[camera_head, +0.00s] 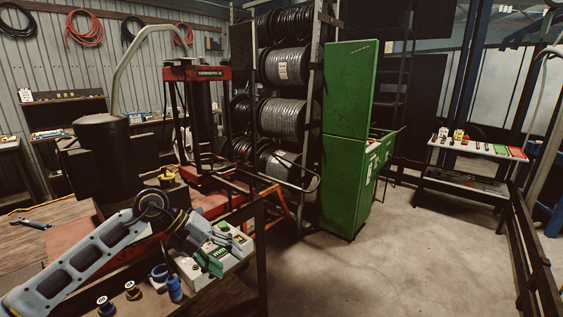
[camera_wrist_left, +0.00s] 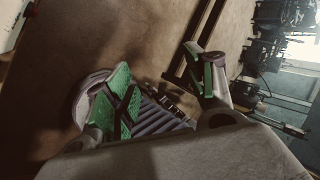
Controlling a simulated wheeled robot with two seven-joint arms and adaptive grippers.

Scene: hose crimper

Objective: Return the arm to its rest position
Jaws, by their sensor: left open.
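My left arm (camera_head: 75,268) comes in from the lower left of the head view and reaches over the workbench. My left gripper (camera_head: 212,262), with green finger pads, is at the control box (camera_head: 193,272) at the bench's right end. I cannot tell whether it touches the box. In the left wrist view the gripper (camera_wrist_left: 166,92) is open, its two green-padded fingers well apart, and I see nothing held between them. My right gripper is not in view.
Blue fittings (camera_head: 174,288) and a black and yellow piece (camera_head: 132,290) stand near the arm. The red press (camera_head: 198,75) stands behind it. A green cabinet (camera_head: 346,135) stands to the right. The concrete floor (camera_head: 365,265) is clear.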

